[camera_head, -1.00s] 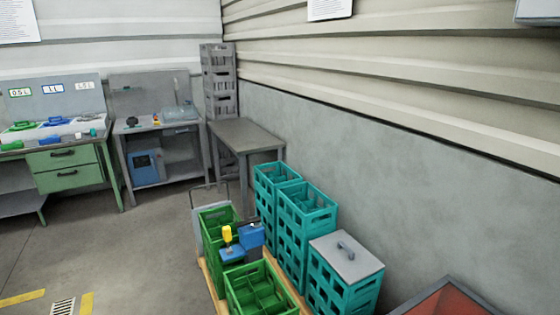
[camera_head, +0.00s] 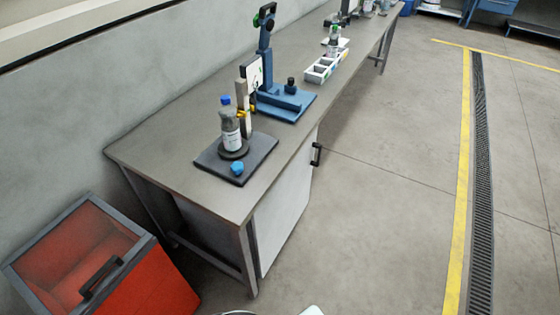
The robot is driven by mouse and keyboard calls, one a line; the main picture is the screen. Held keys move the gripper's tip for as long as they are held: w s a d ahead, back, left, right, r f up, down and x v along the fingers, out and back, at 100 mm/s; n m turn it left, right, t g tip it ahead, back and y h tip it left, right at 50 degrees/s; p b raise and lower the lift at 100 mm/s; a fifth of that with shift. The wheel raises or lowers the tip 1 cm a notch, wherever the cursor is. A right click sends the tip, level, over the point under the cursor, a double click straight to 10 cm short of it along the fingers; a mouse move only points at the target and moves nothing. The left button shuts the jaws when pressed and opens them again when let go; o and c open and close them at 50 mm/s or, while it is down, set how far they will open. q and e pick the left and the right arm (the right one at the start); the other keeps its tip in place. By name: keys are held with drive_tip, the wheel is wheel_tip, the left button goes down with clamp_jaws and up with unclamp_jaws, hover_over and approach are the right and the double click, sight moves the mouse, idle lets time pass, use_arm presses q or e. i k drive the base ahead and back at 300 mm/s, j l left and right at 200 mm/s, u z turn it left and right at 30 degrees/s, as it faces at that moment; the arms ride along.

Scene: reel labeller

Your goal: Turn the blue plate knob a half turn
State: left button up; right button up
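The blue plate knob (camera_head: 237,168) sits at the front corner of a dark base plate (camera_head: 211,160) on the near end of the grey workbench. Behind the knob, a bottle with a blue cap and white label (camera_head: 231,136) stands upright on a round dark plate (camera_head: 233,153). A small upright piece with yellow parts stands right beside the bottle. Neither of my grippers is in view. A small white rounded shape shows at the bottom edge; I cannot tell what it is.
A blue stand (camera_head: 287,103) and a white sectioned tray (camera_head: 325,67) are farther along the workbench (camera_head: 170,152). A red bin with a dark-framed lid (camera_head: 95,262) stands at the lower left. Open floor (camera_head: 380,200) lies right of the bench.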

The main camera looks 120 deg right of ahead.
sight(237, 167)
drive_tip(key=z, duration=1.8)
